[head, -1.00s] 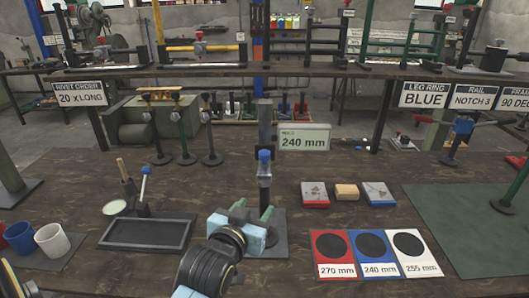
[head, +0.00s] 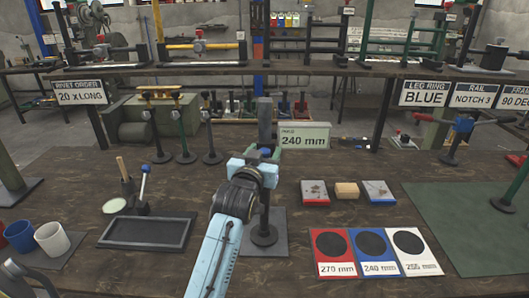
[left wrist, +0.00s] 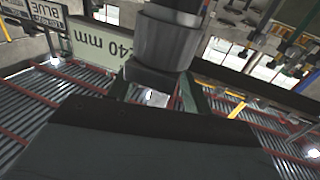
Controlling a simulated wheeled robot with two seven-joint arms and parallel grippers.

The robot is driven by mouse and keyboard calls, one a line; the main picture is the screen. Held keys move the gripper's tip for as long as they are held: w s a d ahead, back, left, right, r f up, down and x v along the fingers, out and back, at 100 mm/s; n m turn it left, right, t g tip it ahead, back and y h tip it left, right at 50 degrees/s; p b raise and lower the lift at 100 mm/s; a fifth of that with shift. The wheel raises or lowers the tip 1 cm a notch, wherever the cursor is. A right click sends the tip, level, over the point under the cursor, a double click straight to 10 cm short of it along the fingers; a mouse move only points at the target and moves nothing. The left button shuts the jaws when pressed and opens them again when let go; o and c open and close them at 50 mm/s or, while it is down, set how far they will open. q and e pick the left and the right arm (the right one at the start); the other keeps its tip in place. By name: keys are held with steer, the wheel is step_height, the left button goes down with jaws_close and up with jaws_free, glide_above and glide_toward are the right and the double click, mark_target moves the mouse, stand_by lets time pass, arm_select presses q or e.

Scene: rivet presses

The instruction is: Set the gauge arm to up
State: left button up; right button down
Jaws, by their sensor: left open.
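The gauge is a dark upright post (head: 264,112) on a grey base plate (head: 277,238), with a round dark foot (head: 263,236) low on it. The sign behind it (head: 304,137) reads 240 mm. The sign (left wrist: 97,50) appears upside down there. My right gripper is not in view.
A black tray (head: 146,233) and cups (head: 52,238) stand left. Several stands (head: 184,150) are behind. Small blocks (head: 346,190) and the 270, 240 and 255 mm cards (head: 376,262) lie right, beside a green mat (head: 470,220).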

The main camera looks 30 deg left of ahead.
arm_select(q)
steer(key=shift+w+a, duration=0.1)
steer(key=shift+w, duration=0.2)
steer(key=shift+c, duration=0.4)
jaws_close()
step_height(320, 180, up, 10)
steer(key=p, duration=0.9)
steer(key=shift+p, duration=0.35)
steer(key=shift+c, duration=0.4)
jaws_free()
steer(key=shift+o, duration=0.8)
steer(key=shift+f, duration=0.1)
